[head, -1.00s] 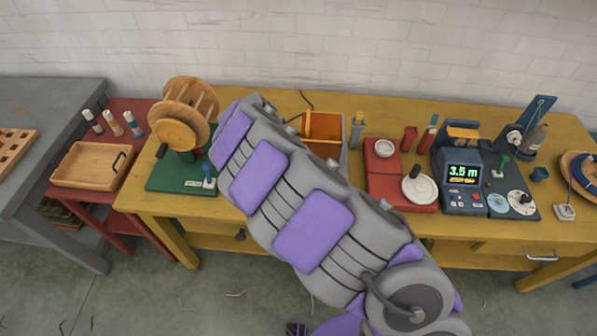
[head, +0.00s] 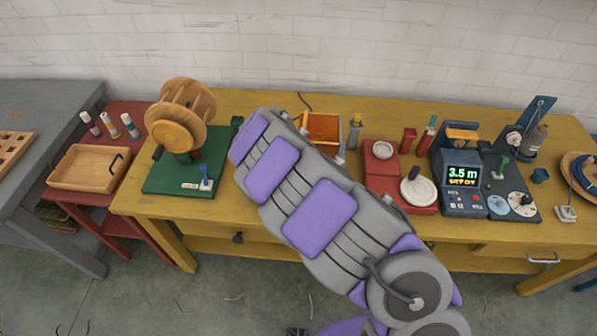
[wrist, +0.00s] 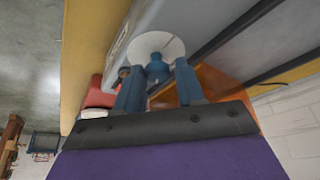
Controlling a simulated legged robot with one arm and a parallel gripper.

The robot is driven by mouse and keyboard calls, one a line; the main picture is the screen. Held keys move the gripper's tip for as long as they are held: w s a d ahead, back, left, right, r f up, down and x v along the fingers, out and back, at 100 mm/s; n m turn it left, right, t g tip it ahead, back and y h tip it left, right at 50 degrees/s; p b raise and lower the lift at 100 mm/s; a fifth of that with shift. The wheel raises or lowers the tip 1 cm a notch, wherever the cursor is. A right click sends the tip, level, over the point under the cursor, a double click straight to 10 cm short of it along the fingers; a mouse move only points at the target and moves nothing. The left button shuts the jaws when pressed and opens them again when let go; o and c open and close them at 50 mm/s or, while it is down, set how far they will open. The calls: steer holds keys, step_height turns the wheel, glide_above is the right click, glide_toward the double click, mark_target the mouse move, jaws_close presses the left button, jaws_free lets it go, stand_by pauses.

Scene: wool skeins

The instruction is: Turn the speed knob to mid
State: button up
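In the wrist view a blue knob (wrist: 157,70) stands on a round white dial (wrist: 166,41) on a grey face (wrist: 195,20). My gripper (wrist: 158,66) has its two blue fingers apart, one on each side of the knob. A gap seems to show between the knob and each finger; contact cannot be made out. The dial's marks and the knob's pointing direction are not readable. In the head view my arm covers the gripper and the knob. The orange-lined bin (head: 323,127) shows just beyond my forearm.
On the yellow table (head: 245,207), a wooden winder (head: 178,136) on a green base stands left. A red scale (head: 382,188) and a meter box (head: 461,178) showing 3.5 m stand right. A red side table with a wooden tray (head: 90,168) is at far left.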

steer(key=shift+w+d, duration=0.1)
steer(key=shift+d, duration=0.7)
steer(key=shift+c, duration=1.4)
steer(key=shift+a, duration=0.3)
steer(key=c, duration=0.3)
steer(key=shift+a, duration=0.45)
jaws_close()
steer(key=shift+d, duration=0.1)
steer(key=shift+d, duration=0.1)
